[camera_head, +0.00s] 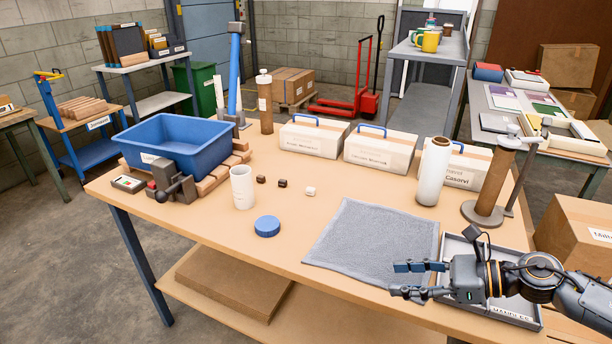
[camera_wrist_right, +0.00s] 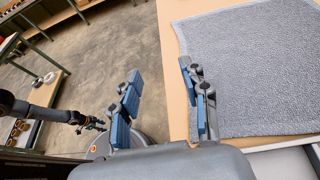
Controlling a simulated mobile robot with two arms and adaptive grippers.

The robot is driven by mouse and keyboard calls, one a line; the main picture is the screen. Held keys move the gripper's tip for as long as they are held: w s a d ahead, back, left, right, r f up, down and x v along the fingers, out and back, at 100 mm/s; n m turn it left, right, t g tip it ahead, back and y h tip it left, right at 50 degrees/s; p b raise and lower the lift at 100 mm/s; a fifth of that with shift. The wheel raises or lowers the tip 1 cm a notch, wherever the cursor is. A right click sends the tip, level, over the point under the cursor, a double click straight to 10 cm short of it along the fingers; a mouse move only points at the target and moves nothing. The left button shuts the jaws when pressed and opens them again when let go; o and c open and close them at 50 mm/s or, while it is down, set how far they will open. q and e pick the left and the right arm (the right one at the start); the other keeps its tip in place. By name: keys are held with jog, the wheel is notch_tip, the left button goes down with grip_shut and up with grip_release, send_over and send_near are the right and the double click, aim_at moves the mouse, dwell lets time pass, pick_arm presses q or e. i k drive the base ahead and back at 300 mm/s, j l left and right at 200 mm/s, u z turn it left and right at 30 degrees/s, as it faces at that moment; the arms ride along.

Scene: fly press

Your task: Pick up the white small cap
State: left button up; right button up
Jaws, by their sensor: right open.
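The white small cap (camera_head: 309,191) lies on the wooden workbench (camera_head: 185,222), to the right of two small dark pieces (camera_head: 282,183). My right gripper (camera_head: 408,280) is open and empty over the front edge of the grey cloth, well to the right of and nearer than the cap. Its two blue-padded fingers (camera_wrist_right: 160,75) stand apart in the right wrist view, beside the bench edge; the cap is not in that view. A dark arm that looks like my left one (camera_wrist_right: 62,116) shows at the left there, its gripper too small to read.
A blue round lid (camera_head: 267,226) and a white cup (camera_head: 242,188) stand near the cap. A grey cloth (camera_head: 372,237) and a grey tray (camera_head: 505,304) lie to the right.

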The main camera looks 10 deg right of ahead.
aim_at(310, 191)
jog(key=i, duration=1.15)
